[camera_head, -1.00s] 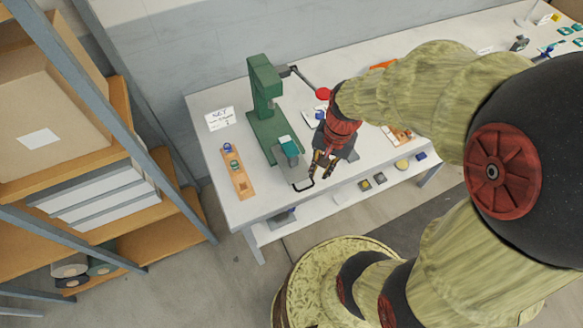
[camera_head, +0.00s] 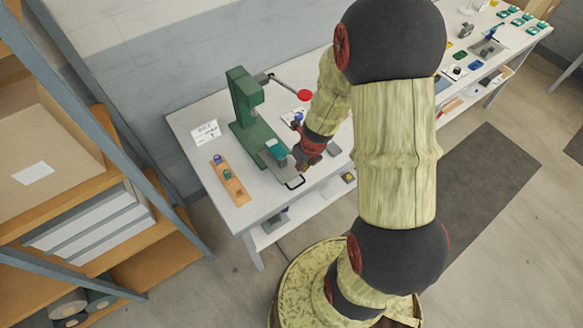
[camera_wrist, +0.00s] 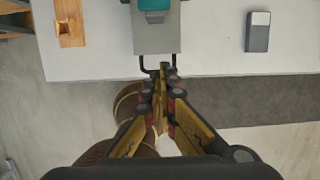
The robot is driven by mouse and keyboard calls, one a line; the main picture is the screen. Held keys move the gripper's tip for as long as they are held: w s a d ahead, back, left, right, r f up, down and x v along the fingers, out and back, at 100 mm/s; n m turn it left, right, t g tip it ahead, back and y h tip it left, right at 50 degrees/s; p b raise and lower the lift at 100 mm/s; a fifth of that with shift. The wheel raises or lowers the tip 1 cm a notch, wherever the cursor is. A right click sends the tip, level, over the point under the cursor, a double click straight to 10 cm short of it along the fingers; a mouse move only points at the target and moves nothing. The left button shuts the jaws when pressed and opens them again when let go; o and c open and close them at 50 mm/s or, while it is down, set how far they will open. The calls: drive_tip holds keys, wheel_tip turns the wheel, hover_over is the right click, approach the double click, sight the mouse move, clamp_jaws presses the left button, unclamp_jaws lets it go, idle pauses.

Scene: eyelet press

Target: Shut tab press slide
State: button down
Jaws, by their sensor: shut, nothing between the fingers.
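The green press (camera_head: 246,108) stands on the white table. Its grey slide (camera_wrist: 157,38) sticks out toward the table's front edge, with a teal block (camera_head: 277,149) on it; the block also shows at the top of the wrist view (camera_wrist: 154,5). A black bar handle (camera_head: 295,184) is on the slide's front end, seen also in the wrist view (camera_wrist: 144,64), by the table edge. My gripper (camera_wrist: 163,72) is shut and empty, its tips at the middle of the handle. I cannot tell whether they touch it. In the head view, my gripper (camera_head: 301,166) is partly hidden by its own wrist.
A dark grey box (camera_wrist: 258,32) lies right of the slide. The press lever has a red knob (camera_head: 305,94). A shelf rack (camera_head: 110,190) stands at left.

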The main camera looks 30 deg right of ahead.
sight(289, 171)
drive_tip(key=b+x, duration=0.5)
drive_tip(key=x, duration=0.5)
drive_tip(key=shift+f, duration=0.25)
drive_tip(key=shift+w+a+r+p, duration=0.1)
drive_tip(key=shift+w+r+p, duration=0.15)
drive_tip(key=shift+w, duration=0.3)
drive_tip(key=shift+w+r+p, duration=0.1)
drive_tip(key=shift+w+p, duration=0.2)
drive_tip(key=shift+w, duration=1.15)
